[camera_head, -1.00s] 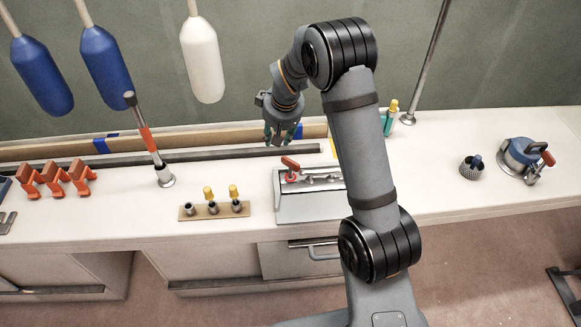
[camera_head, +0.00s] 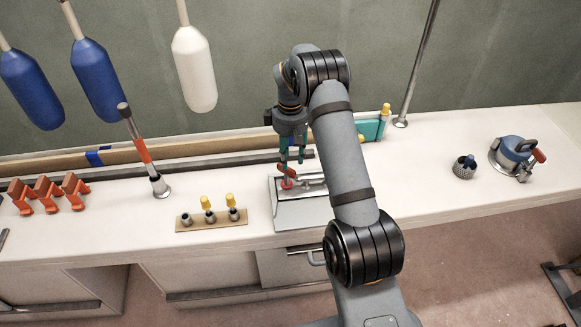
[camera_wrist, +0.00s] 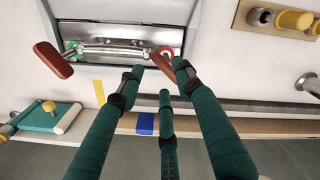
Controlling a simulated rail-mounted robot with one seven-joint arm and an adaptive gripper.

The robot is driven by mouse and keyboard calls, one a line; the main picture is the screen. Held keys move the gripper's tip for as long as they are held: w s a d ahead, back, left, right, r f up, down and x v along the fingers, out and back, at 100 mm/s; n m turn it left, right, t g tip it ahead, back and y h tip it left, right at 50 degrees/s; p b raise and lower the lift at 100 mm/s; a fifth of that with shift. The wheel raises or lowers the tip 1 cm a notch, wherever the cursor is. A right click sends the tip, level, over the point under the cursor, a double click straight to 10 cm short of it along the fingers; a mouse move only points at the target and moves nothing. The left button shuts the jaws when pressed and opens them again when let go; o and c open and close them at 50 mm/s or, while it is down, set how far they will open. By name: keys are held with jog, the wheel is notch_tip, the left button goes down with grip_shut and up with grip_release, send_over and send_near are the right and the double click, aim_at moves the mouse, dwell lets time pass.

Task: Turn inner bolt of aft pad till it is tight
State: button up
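A grey metal fixture (camera_head: 303,213) stands on the bench below my gripper. In the wrist view its recess (camera_wrist: 110,32) holds a silver bar (camera_wrist: 115,50). A red lever (camera_wrist: 162,62) with a red ring (camera_wrist: 167,50) is at the bar's right end. Another red lever (camera_wrist: 52,60), with a green ring (camera_wrist: 73,50), is at the left end. My gripper (camera_head: 291,160) is over the red-ringed end, its teal fingers (camera_wrist: 158,85) spread apart near that lever. Contact cannot be told. The bolts are not clearly distinguishable, and which pad is aft cannot be told.
A wooden block (camera_head: 212,219) with yellow-capped pegs stands left of the fixture. Orange clamps (camera_head: 48,192) and an upright orange-banded tool (camera_head: 143,150) are farther left. A teal item (camera_head: 372,130) and a steel pole (camera_head: 419,65) are behind. The bench right of the fixture is mostly clear.

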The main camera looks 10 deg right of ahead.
aim_at(286, 175)
jog(key=shift+f+p, duration=0.35)
jog(key=shift+f, duration=2.45)
jog(key=c, duration=0.3)
grip_shut()
